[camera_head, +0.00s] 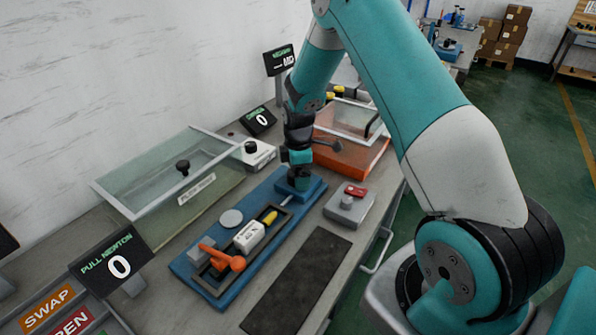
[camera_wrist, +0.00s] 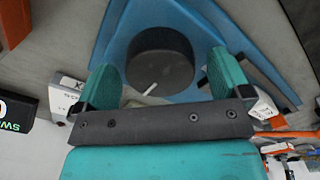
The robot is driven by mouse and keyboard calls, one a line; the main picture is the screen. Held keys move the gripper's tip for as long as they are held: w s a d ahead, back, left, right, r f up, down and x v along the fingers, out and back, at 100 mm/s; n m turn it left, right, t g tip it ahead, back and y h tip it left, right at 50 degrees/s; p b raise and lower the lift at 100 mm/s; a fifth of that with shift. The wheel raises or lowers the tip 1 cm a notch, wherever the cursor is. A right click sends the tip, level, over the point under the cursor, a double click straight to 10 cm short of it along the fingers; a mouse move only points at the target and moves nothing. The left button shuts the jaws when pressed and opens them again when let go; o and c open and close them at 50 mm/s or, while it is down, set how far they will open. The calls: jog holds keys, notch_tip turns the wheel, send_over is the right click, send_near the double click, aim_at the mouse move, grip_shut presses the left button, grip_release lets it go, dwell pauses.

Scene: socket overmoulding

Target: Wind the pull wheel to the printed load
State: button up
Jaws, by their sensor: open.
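The pull wheel (camera_wrist: 158,66) is a dark round knob with a white index mark at its lower edge, on the end of the blue pull fixture (camera_wrist: 205,22). In the head view the blue fixture (camera_head: 181,264) lies on the bench, and the wheel is hidden by my gripper (camera_head: 298,180). In the wrist view my gripper (camera_wrist: 163,72) is open, its teal fingers on either side of the wheel; contact cannot be told. A white socket piece (camera_head: 249,236) with a yellow part (camera_head: 269,216) and an orange clamp handle (camera_head: 222,258) sit in the fixture. The pull newton display (camera_head: 112,264) reads 0.
A grey box with a red switch (camera_head: 349,203) stands right of the fixture. A dark mat (camera_head: 298,283) lies in front. A glass-lidded case (camera_head: 175,175) stands behind left, and an orange tray (camera_head: 350,155) behind right. Another display (camera_head: 259,121) reads 0.

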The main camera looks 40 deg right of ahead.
jog(key=shift+f, duration=0.2)
jog(key=c, duration=0.9)
